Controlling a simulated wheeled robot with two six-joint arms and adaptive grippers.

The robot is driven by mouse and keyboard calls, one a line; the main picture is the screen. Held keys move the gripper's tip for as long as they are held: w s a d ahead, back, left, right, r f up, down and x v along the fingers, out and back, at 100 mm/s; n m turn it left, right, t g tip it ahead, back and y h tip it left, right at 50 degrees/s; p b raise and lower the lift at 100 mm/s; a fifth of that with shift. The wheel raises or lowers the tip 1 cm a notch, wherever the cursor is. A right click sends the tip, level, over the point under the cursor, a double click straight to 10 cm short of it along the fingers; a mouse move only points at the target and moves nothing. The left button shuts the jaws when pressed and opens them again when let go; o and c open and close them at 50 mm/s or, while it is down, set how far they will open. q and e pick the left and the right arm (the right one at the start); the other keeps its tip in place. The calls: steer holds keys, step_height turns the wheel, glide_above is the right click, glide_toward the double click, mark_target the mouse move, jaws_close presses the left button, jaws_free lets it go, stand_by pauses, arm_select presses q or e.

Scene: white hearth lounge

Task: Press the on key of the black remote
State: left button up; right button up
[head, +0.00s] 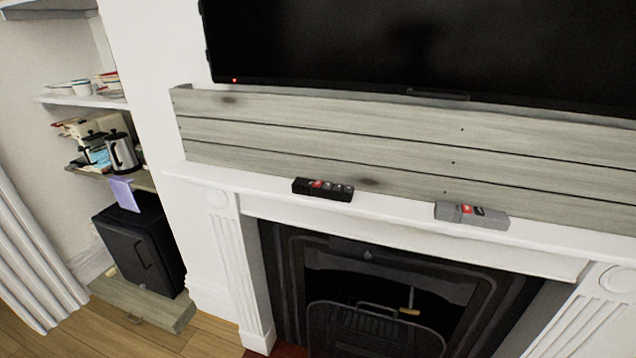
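The black remote (322,190) lies on the white mantel shelf, left of its middle. It has a red key (317,184) toward its left part and several grey keys to the right of that. Any lettering on the keys is too small to read. A grey remote (471,215) with a red key and a dark key lies farther right on the same shelf, apart from the black one. Neither of my grippers shows in the head view.
The mantel shelf (400,213) is clear between the remotes. Grey wooden boards (400,140) stand behind it, under a dark television (420,45) with a small red light. A fireplace (375,290) is below. Shelves with kettles (122,152) and a black cabinet (140,248) stand left.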

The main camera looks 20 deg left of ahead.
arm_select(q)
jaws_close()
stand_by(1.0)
